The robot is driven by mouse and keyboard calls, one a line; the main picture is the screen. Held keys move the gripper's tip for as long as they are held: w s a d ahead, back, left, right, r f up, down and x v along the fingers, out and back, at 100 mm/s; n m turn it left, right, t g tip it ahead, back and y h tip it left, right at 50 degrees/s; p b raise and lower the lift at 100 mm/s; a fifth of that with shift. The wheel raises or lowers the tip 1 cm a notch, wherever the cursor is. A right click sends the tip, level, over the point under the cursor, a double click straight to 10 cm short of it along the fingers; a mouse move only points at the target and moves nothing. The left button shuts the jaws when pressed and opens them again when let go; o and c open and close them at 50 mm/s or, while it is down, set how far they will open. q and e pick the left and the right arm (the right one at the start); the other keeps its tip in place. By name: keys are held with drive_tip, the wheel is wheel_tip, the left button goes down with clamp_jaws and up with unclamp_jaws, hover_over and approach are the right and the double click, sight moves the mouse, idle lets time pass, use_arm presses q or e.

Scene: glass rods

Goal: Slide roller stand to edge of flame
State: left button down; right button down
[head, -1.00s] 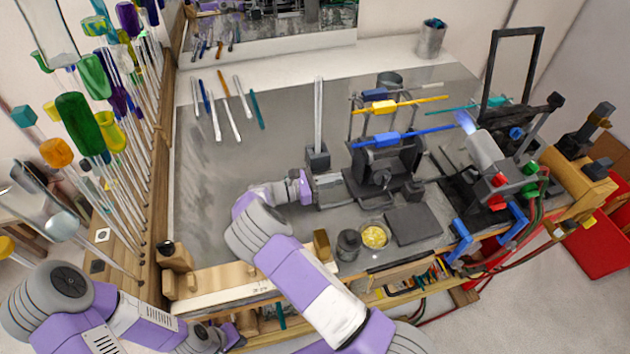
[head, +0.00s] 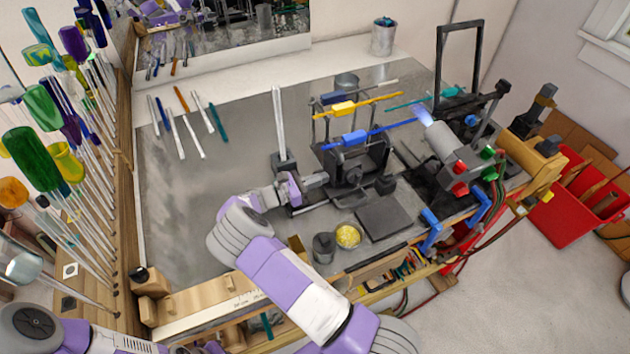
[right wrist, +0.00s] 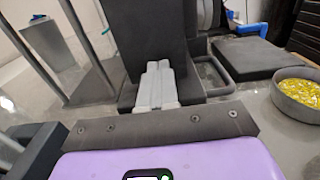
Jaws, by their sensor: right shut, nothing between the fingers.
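The black roller stand (head: 352,172) stands mid-bench with a yellow-handled rod (head: 382,98) and a blue-handled rod (head: 388,130) lying across its rollers. The blue rod's right end is close to the pale blue flame (head: 421,111) at the grey torch (head: 442,141). My right gripper (head: 318,180) is low at the stand's left side, fingers together and empty. In the right wrist view its fingertips (right wrist: 157,80) point at the stand's dark block (right wrist: 145,35) and appear against it; actual contact is hard to tell. My left arm shows at the bottom left; its fingers are out of view.
An upright glass rod in a dark block (head: 284,165) stands left of the roller stand, close to my right gripper. A black pad (head: 384,217), a dark jar (head: 323,248) and a yellow-filled dish (head: 347,237) sit in front.

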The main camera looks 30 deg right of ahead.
drive_tip(key=shift+a, duration=0.6)
drive_tip(key=a, duration=0.3)
drive_tip(key=w+a+b, duration=0.1)
drive_tip(key=a, duration=0.3)
drive_tip(key=w+a+b, duration=0.1)
drive_tip(key=a, duration=0.3)
drive_tip(key=shift+a+f, duration=0.1)
drive_tip(key=shift+a, duration=0.05)
drive_tip(key=shift+a+b, duration=0.3)
drive_tip(key=shift+a, duration=0.35)
idle(0.9)
